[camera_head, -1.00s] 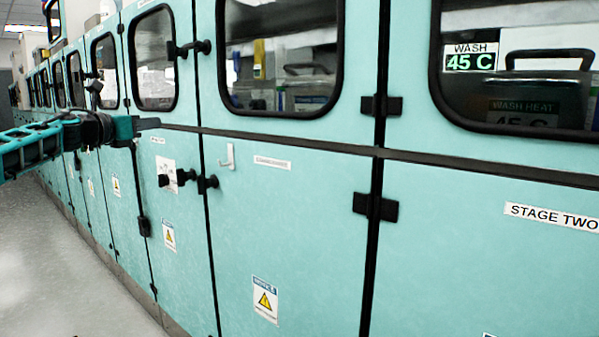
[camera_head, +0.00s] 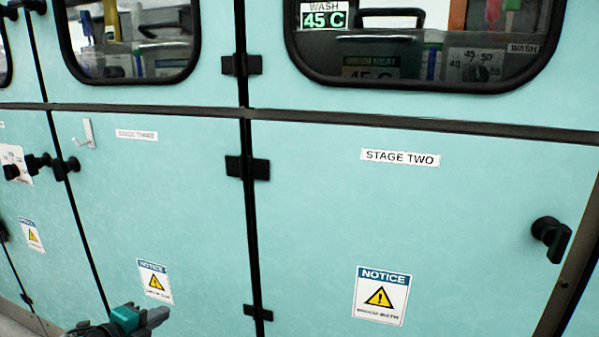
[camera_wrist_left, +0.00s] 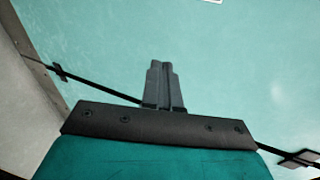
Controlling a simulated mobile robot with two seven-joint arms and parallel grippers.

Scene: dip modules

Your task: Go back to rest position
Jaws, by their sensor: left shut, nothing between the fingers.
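My left gripper (camera_head: 157,316) shows at the bottom edge of the head view, in front of the lower teal panels and below a NOTICE sticker. In the left wrist view its two grey fingers (camera_wrist_left: 165,68) are together with nothing between them. It holds nothing, and a teal panel fills the view beyond the fingertips. My right gripper is not in any view.
A long teal cabinet (camera_head: 320,220) fills the head view. A STAGE TWO panel (camera_head: 400,158) has a black handle (camera_head: 551,238) at right. Black hinges (camera_head: 247,168) and a white hook (camera_head: 88,133) stick out. Windows (camera_head: 420,45) run along the top.

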